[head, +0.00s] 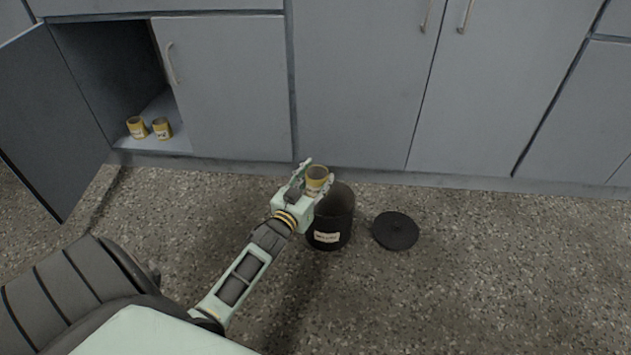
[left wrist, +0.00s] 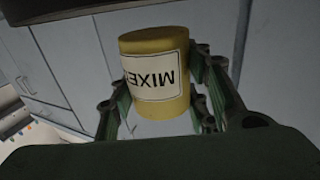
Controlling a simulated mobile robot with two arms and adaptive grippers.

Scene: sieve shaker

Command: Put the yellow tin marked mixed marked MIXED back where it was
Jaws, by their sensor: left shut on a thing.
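My left gripper (head: 314,181) is shut on the yellow tin marked MIXED (head: 318,175). In the head view the tin is over or beside the rim of a black bin; I cannot tell its exact height. In the left wrist view the tin (left wrist: 155,55) sits between the two fingers (left wrist: 160,95), and its white label reads MIXED upside down. The open cupboard (head: 165,138) at the left holds two other yellow tins, one on the left (head: 137,127) and one on the right (head: 162,128), on its floor. My right gripper is not in view.
The black bin (head: 331,238) with a white label stands open on the speckled floor. Its round black lid (head: 395,231) lies to its right. The open cupboard door (head: 45,120) sticks out at the left. Closed grey cupboards line the back. The floor at the right is clear.

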